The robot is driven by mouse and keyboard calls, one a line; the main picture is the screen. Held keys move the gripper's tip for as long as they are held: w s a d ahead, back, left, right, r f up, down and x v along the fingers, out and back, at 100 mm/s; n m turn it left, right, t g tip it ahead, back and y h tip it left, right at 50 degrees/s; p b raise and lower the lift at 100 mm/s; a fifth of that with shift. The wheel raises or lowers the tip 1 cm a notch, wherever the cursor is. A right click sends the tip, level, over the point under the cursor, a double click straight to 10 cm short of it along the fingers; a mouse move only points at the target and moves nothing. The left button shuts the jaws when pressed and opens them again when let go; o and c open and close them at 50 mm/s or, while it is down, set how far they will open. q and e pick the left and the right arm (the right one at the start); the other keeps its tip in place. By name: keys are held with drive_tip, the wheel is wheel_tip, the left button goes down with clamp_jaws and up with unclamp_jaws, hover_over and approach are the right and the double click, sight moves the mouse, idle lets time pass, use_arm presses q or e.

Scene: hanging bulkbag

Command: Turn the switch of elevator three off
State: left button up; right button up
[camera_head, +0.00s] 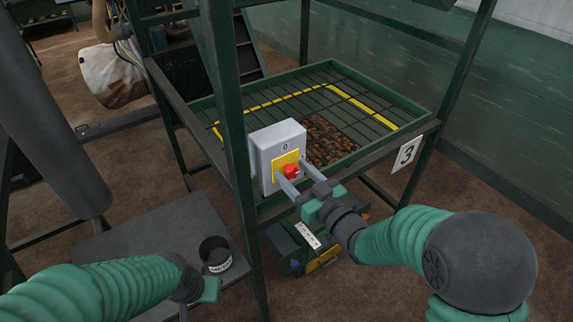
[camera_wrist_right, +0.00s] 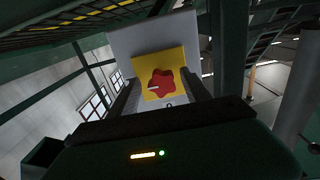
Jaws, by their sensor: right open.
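My right gripper (camera_head: 293,176) is open, with one finger on each side of the red knob. In the right wrist view the red knob (camera_wrist_right: 161,83) sits between the two fingers on the yellow plate (camera_wrist_right: 162,62); I cannot tell whether they touch it. A small white mark shows on the knob's left side there. My left gripper (camera_head: 207,290) is at the lower left, away from the switch; its fingers are hardly visible.
A green grated hopper (camera_head: 330,77) with brown material lies behind the switch. A dark cup (camera_head: 215,255) with a label stands on a grey table (camera_head: 150,236) near my left gripper. A labelled box (camera_head: 308,235) is below the switch. Green posts flank the switch.

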drive_tip(key=shift+s+a+r, duration=0.2)
drive_tip(key=shift+s+r, duration=0.05)
drive_tip(key=shift+s, duration=0.2)
drive_tip(key=shift+d, duration=0.15)
drive_tip(key=shift+c, duration=1.1)
drive_tip(key=shift+w+d+f, duration=0.15)
drive_tip(key=shift+d, duration=0.05)
drive_tip(key=c, duration=0.5)
drive_tip(key=shift+c, duration=1.2)
use_arm(q)
drive_tip(key=shift+s+r, duration=0.1)
drive_tip(key=shift+s, duration=0.3)
use_arm(e)
drive_tip(key=shift+a, duration=0.1)
clamp_jaws()
